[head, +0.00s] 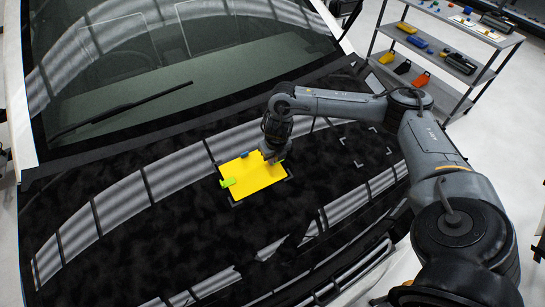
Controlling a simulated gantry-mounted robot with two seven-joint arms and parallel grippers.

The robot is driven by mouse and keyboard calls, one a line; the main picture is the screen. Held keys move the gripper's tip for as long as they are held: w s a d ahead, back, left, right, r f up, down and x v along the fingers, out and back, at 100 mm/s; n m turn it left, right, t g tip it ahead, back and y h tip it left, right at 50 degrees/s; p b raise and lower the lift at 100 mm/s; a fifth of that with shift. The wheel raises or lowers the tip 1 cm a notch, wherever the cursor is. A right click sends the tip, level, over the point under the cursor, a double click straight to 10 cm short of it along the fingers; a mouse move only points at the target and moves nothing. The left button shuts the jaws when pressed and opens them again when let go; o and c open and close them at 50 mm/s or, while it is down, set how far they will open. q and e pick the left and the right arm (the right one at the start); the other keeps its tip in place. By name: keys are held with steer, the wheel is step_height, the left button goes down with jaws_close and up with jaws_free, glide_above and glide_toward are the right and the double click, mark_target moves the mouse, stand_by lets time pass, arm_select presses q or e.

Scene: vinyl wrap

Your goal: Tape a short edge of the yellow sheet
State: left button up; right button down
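The yellow sheet (253,179) lies flat on the black car hood (120,215), a little right of the middle. A lime-green piece (228,182) sits at the sheet's left edge, and a small blue piece (244,155) at its far edge. My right gripper (271,158) points down at the sheet's far right corner. Its fingers are small and partly hidden by the wrist, so I cannot tell whether they are open, shut or holding tape. My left gripper is not in view.
Pale corner marks (367,148) frame an empty patch of hood right of the sheet. The windshield (180,65) and wiper (120,108) lie beyond. A shelf cart (448,55) with tools and coloured bins stands at the upper right. The hood left of the sheet is clear.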

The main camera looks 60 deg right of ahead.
steer(key=shift+f, duration=0.15)
steer(key=c, duration=1.5)
jaws_free()
steer(key=shift+c, duration=0.2)
steer(key=o, duration=0.3)
